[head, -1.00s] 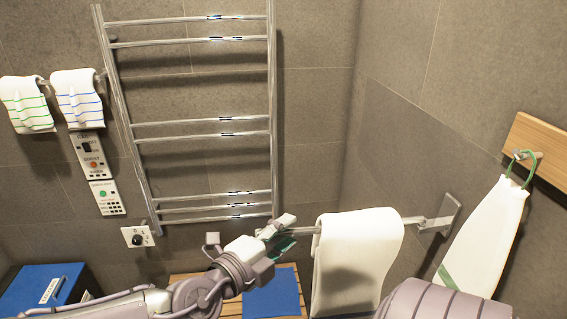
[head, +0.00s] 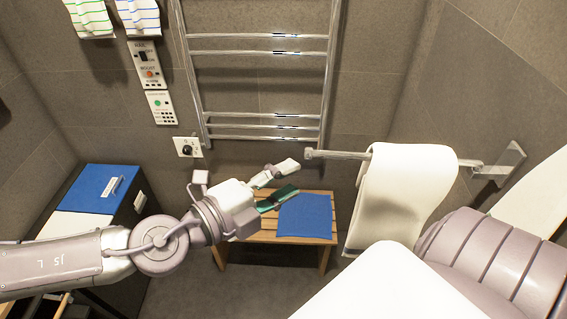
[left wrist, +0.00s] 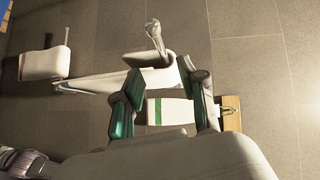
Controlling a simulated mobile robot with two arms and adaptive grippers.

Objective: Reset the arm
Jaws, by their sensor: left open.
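My left gripper (head: 284,178) is open and empty in the head view, above the wooden bench with the blue mat. Its fingers point right and stay apart from the free end of the towel bar (head: 335,154). A white towel (head: 405,190) hangs over that bar. In the left wrist view the gripper's two fingers (left wrist: 163,108) stand apart. A white towel with a green stripe (left wrist: 170,112) shows between them, farther off. My right arm shows at the lower right of the head view, but its gripper is not seen.
The wooden bench (head: 262,237) carries a blue mat (head: 305,216). A chrome rack (head: 257,125) is on the back wall. A blue-lidded box (head: 105,188) stands at left. Wall panels (head: 150,70) and striped towels (head: 92,14) are at upper left.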

